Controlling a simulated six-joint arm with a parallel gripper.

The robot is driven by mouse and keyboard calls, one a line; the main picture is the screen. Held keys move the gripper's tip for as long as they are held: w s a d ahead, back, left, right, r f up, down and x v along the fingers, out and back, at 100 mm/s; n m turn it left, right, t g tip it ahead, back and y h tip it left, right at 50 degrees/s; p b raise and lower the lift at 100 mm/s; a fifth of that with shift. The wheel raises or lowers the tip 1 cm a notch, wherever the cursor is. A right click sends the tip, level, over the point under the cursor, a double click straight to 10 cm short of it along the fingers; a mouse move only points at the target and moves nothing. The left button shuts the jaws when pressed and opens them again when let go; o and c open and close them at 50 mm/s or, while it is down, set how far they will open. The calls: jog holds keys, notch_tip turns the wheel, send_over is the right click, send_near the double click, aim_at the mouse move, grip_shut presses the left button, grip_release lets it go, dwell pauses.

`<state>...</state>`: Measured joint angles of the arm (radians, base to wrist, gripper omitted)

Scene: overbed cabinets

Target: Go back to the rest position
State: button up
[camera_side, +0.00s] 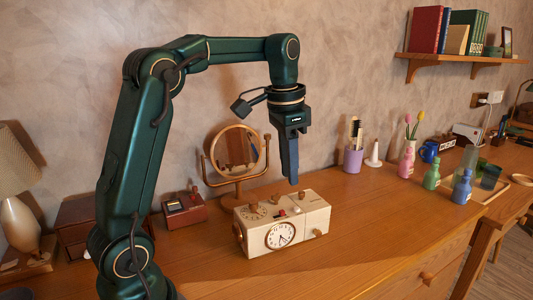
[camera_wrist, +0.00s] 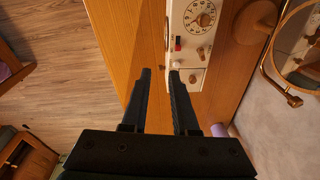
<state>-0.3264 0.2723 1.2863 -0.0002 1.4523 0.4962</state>
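My gripper (camera_side: 292,181) hangs pointing down above the right part of a cream busy box (camera_side: 315,217) on the wooden desk. In the side view its tips are apart from the box, and one finger hides the other. In the wrist view my gripper (camera_wrist: 160,72) has its two fingers parted, with nothing between them. The box has a clock face (camera_side: 280,235) on its front, plus a dial, a red switch and wooden knobs. The wrist view shows its top with the dial (camera_wrist: 200,14) and the red switch (camera_wrist: 178,43).
A round mirror (camera_side: 236,150) stands behind the box, with a small red-brown box (camera_side: 184,211) to its left. A purple cup (camera_side: 352,160), a white cone (camera_side: 374,155) and several bottles stand to the right. A shelf (camera_side: 455,59) is on the wall. The desk front is clear.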

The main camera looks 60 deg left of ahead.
jog(key=s+d+r+t, duration=0.2)
jog(key=s+d+t, duration=0.1)
jog(key=s+d, duration=0.55)
jog(key=s+d+f+n+t, duration=0.1)
jog(key=s+f+n, duration=0.1)
jog(key=s+f, duration=0.3)
jog(key=shift+s+d+f, duration=0.2)
jog(key=shift+s+f, duration=0.2)
jog(key=shift+f, duration=0.3)
